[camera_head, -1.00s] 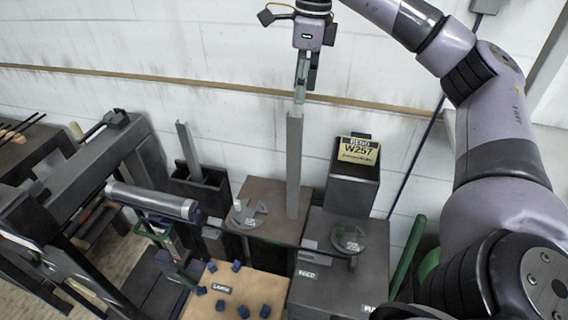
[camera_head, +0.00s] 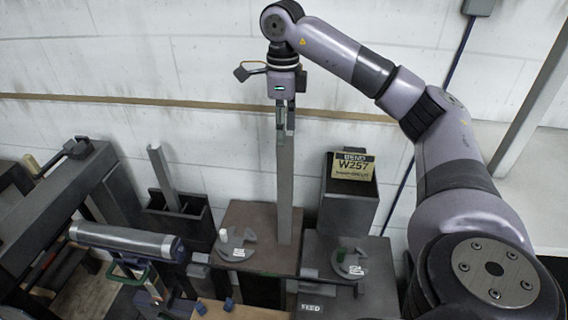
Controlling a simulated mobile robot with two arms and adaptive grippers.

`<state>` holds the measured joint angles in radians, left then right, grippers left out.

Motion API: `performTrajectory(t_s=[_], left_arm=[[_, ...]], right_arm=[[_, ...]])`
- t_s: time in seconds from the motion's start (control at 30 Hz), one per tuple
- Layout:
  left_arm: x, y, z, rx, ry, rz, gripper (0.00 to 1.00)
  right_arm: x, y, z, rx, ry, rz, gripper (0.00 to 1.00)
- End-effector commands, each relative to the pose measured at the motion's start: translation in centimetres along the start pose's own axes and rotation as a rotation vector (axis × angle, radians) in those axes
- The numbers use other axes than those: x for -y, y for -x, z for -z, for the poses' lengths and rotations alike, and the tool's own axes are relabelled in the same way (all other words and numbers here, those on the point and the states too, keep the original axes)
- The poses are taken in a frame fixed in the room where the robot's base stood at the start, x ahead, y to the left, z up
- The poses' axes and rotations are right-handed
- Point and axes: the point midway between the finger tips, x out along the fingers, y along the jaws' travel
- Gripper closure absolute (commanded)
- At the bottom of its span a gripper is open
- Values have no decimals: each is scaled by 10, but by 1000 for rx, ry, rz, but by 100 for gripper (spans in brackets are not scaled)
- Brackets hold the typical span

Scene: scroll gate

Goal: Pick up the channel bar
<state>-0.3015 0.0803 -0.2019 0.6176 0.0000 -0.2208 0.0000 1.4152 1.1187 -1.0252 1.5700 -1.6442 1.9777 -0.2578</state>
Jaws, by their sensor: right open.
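A tall grey channel bar (camera_head: 285,190) stands upright on a brown-topped block (camera_head: 245,225) in the middle of the view. My right gripper (camera_head: 281,118) points down at the bar's top end, with its fingers overlapping the top in the picture. The jaws are open, and a finger shows along the bar's left side. Whether the fingers touch the bar cannot be told. A second, shorter grey bar (camera_head: 163,175) leans in a dark open bin (camera_head: 190,225) to the left. My left gripper is not in view.
A dark bin (camera_head: 347,205) with a yellow "BEND W257" card (camera_head: 352,165) stands right of the bar. A grey roller (camera_head: 125,240) and dark frame (camera_head: 55,205) are at left. A white wall is behind.

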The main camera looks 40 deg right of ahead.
Motion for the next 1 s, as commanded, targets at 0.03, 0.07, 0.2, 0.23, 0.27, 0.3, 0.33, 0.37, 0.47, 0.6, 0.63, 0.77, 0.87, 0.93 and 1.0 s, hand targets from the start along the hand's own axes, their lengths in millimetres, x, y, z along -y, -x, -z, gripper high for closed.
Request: performTrajectory(t_s=[0.03,0.07,0.2,0.23,0.27,0.3,0.33,0.37,0.47,0.6,0.63,0.77,0.87,0.93,1.0], left_arm=[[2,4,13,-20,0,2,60],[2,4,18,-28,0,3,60],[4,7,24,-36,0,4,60],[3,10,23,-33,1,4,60],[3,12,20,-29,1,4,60],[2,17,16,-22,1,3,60],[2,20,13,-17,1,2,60],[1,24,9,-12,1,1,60],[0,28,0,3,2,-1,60],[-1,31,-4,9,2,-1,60],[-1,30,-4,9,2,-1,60],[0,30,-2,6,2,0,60],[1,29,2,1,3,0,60],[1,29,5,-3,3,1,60],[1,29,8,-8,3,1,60]], right_arm=[[0,-3,1,-1,-2,0,56],[0,-5,1,-1,-2,0,56],[0,-12,1,0,-2,1,56],[0,-14,2,-1,-1,0,56],[0,-18,2,-1,-1,0,56],[0,-23,3,-3,-2,-1,56],[0,-27,3,-4,-2,-1,56],[0,-32,4,-3,-2,-1,56],[0,-48,3,-1,-1,0,56],[0,-60,3,1,-1,1,56],[0,-62,2,1,-1,1,56],[0,-62,2,3,-1,1,56],[0,-62,2,2,-1,1,58],[0,-62,2,2,-1,1,63],[0,-62,2,2,-1,1,68]])
